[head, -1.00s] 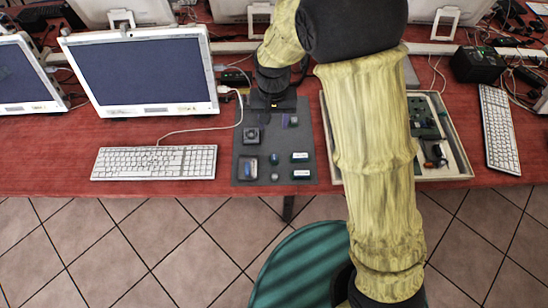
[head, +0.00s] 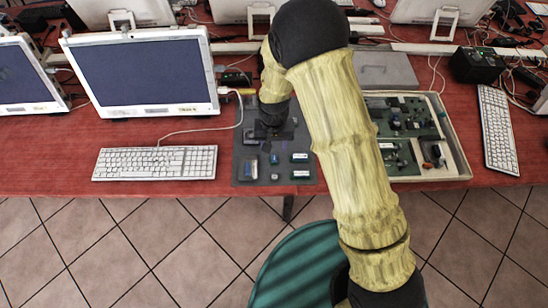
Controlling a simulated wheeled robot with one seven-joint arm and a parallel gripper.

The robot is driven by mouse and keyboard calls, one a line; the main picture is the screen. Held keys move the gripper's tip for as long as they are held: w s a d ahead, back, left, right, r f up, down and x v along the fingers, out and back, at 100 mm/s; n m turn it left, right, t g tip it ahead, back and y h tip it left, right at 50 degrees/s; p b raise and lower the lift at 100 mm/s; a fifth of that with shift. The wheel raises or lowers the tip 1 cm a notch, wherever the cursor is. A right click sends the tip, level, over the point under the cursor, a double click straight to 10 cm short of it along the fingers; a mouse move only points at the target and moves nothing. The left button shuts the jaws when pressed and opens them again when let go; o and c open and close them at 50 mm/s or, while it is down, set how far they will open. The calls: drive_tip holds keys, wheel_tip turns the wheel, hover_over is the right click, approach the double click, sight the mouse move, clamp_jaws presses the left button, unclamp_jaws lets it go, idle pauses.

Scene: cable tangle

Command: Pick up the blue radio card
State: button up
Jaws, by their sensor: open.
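A small blue piece (head: 274,159) lies flat on the dark grey mat (head: 240,150) at the left of the open tray. It may be the blue radio card, but it is too small to be sure. My gripper (head: 271,138) is over the middle of the mat, just behind this piece in the head view. It points down and looks empty. Its fingertips are small and dark, so its height above the mat is hard to tell. My gripper and wrist hide part of the mat's back half, where a purplish piece showed earlier.
Around it on the mat are a fan-like block (head: 251,136), a dark square part (head: 248,170), a small round part (head: 274,176) and two white-topped pieces (head: 300,157). A keyboard (head: 155,163) lies left. A tray (head: 455,150) with green boards stands right, partly behind my arm.

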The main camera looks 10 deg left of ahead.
sight(274, 158)
drive_tip(key=shift+f, duration=0.35)
drive_tip(key=shift+s+f+p, duration=0.15)
drive_tip(key=shift+f+p, duration=0.4)
drive_tip(key=shift+f, duration=2.05)
clamp_jaws()
